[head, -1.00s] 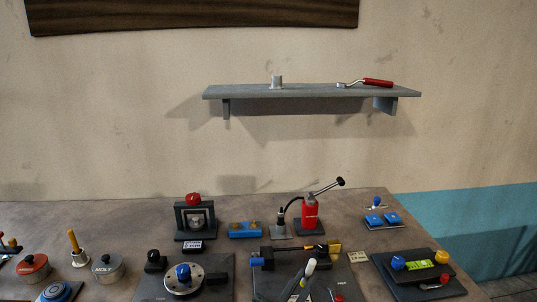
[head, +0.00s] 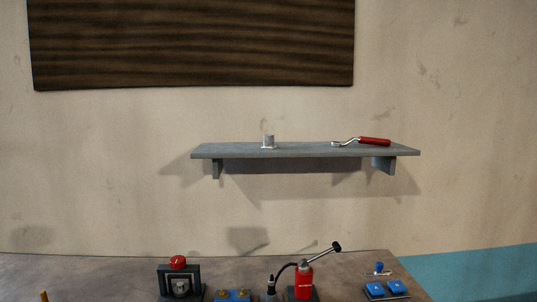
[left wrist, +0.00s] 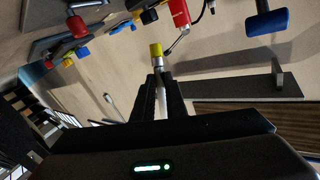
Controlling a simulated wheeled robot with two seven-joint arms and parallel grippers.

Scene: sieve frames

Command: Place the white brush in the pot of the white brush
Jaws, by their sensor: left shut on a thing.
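In the left wrist view, my left gripper (left wrist: 160,88) is shut on the white brush (left wrist: 161,102). Its pale handle lies between the two dark fingers, and its yellow tip points away from them. Neither gripper shows in the head view.
A red-handled tool (head: 372,141) lies on the shelf's right half. A dark wooden panel (head: 190,40) hangs above. The shelf's left end is clear.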

